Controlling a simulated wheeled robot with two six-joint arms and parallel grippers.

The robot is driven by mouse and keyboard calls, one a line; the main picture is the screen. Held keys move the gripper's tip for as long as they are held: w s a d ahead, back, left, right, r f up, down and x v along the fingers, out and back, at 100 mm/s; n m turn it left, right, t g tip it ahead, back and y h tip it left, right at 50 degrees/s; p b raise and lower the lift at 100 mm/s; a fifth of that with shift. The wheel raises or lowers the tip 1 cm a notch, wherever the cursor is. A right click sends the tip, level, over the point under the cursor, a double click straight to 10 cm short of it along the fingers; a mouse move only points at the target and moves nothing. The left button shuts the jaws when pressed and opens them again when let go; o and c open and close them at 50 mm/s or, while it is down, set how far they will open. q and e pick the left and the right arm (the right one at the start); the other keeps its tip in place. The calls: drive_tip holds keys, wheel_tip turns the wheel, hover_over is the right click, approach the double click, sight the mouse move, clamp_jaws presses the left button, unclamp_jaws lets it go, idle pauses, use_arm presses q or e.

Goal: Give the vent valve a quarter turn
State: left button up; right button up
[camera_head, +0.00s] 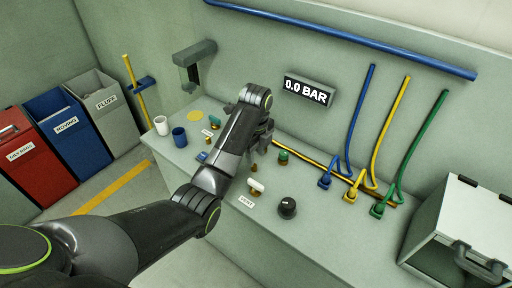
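The vent valve has a white bar handle (256,186) on a brass stem. It stands on the grey bench just behind a label reading VENT (246,201). My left arm reaches over the bench from the left. My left gripper (263,142) is above the back part of the bench, behind the vent valve in the picture and apart from it. Its fingers are small and partly hidden by the wrist, so I cannot tell whether they are open. A wall display (308,91) reads 0.0 BAR. My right gripper is not in view.
A black knob (287,207) sits right of the vent valve. A green valve (283,157) is behind it. Blue, yellow and green hoses (402,130) rise at the right, near a white cabinet (459,212). White (161,125) and blue (179,137) cups stand at the left.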

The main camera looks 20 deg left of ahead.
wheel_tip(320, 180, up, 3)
drive_tip(key=p, duration=0.3)
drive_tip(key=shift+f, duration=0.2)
